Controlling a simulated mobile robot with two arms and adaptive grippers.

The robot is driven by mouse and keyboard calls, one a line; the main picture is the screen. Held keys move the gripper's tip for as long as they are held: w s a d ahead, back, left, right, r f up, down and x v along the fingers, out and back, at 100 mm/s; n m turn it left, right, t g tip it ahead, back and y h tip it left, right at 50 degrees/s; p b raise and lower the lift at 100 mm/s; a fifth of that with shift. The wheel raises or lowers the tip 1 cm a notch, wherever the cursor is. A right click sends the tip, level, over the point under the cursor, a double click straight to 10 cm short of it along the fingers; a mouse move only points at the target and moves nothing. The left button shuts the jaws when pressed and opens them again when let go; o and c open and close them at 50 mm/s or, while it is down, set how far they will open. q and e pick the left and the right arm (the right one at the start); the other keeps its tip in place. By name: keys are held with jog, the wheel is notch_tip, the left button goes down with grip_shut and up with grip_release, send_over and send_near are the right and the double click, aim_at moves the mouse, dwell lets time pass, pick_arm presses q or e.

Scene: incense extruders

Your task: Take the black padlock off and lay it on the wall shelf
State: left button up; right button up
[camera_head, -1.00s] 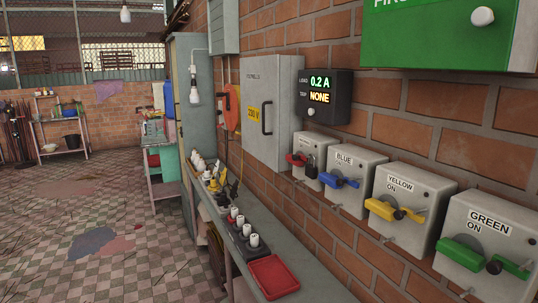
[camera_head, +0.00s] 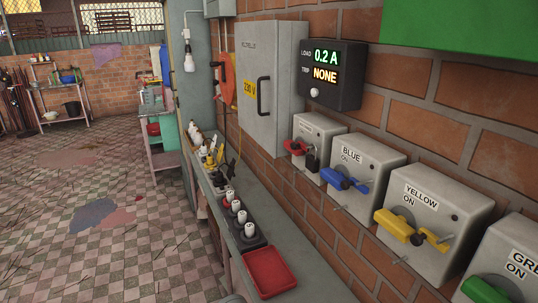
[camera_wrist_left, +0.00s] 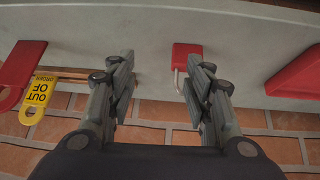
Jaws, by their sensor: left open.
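In the head view, a small black padlock (camera_head: 312,160) appears to hang beside the red lever (camera_head: 295,147) on the farthest grey switch box (camera_head: 318,127). Its shackle is too small to make out. A long grey shelf (camera_head: 318,276) runs along the brick wall below the boxes. My left gripper (camera_wrist_left: 158,72) shows only in the left wrist view, open, with nothing between its fingers. That view shows a red padlock (camera_wrist_left: 187,55) with a metal shackle near the right fingertip; whether they touch is unclear. No black padlock is visible there. My right gripper is not in view.
A red tray (camera_head: 269,272) and several white-topped sockets (camera_head: 241,217) occupy the shelf. Blue (camera_head: 344,178), yellow (camera_head: 400,226) and green (camera_head: 485,290) levers project from the wall. A grey cabinet (camera_head: 267,80) stands out above the shelf.

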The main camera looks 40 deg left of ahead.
pick_arm(q)
jog(key=w+a+r+m+t+h, duration=0.1)
jog(key=w+a+r, duration=0.3)
jog(key=w+r, duration=0.45)
jog(key=n+t+h+p, duration=0.1)
jog(key=t+h+p, duration=0.1)
jog(key=t, duration=0.3)
send_near(309, 165)
jog(key=p+x, duration=0.3)
jog(key=x, duration=0.4)
jog(key=shift+w+d+f+p, duration=0.15)
jog(key=shift+d+p, duration=0.05)
jog(key=shift+p, duration=0.2)
jog(key=shift+w+d+f, duration=0.15)
jog(key=shift+w+f, duration=0.05)
jog(key=shift+w, duration=0.1)
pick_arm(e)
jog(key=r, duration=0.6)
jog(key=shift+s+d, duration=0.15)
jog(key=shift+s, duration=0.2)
